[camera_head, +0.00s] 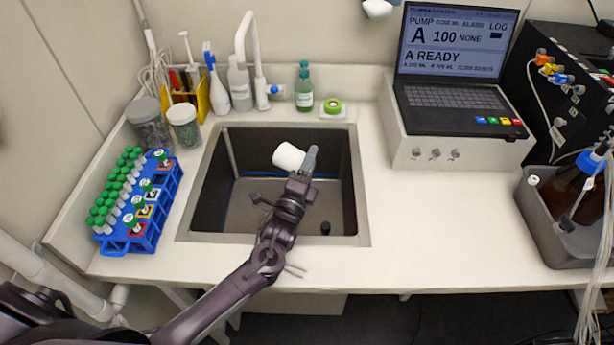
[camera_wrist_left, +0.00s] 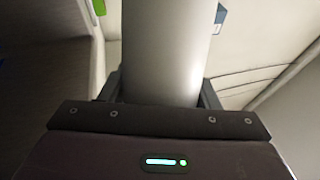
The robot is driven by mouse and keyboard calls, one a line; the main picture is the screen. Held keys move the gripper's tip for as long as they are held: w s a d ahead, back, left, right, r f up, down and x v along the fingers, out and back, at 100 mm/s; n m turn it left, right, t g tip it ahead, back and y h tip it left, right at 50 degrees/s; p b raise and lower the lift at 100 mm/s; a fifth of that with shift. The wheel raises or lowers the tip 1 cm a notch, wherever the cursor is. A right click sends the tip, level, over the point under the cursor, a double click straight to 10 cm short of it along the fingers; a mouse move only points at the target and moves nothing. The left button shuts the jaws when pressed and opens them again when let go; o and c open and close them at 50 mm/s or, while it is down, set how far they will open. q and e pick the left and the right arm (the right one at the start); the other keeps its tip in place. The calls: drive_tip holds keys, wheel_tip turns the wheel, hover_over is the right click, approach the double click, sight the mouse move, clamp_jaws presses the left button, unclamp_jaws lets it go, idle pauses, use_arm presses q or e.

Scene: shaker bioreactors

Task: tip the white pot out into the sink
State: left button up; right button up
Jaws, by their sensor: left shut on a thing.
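The white pot (camera_head: 288,157) is held over the sink (camera_head: 363,200), tilted onto its side with one end toward the left. My left gripper (camera_head: 307,163) is shut on it, at the pot's right side. In the left wrist view the pot's smooth pale side (camera_wrist_left: 168,50) stands between the fingers of my left gripper (camera_wrist_left: 165,92). The pot's mouth and what is inside it cannot be made out. The sink basin is dark, and a small black object (camera_head: 325,228) is at its front right. My right gripper is not in view.
A white tap (camera_head: 243,40) and bottles stand behind the sink. A blue rack of green-capped tubes (camera_head: 140,225) and two lidded jars (camera_head: 149,125) are on the left. A laptop (camera_head: 450,100) sits on a white box at right.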

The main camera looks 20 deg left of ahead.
sight(304, 154)
use_arm(q)
drive_tip(key=shift+r, duration=0.1)
drive_tip(key=shift+a+r+n+p, duration=0.15)
drive_tip(key=shift+r+n+p, duration=0.7)
drive_tip(key=shift+p, duration=0.2)
drive_tip(key=shift+a+r+n+y+p, duration=0.2)
drive_tip(key=shift+n+y+p, duration=0.15)
drive_tip(key=shift+n, duration=0.2)
drive_tip(key=shift+w+a+r+n+g+y+p, duration=0.2)
drive_tip(key=shift+n+p, duration=0.25)
drive_tip(key=shift+n, duration=0.3)
drive_tip(key=shift+s+a+r+n+g+y+p, duration=0.15)
drive_tip(key=shift+n+g+p, duration=0.2)
drive_tip(key=shift+n, duration=0.4)
drive_tip(key=shift+w+n, duration=0.1)
drive_tip(key=shift+n, duration=0.4)
drive_tip(key=shift+f, duration=0.1)
drive_tip(key=shift+p, duration=0.35)
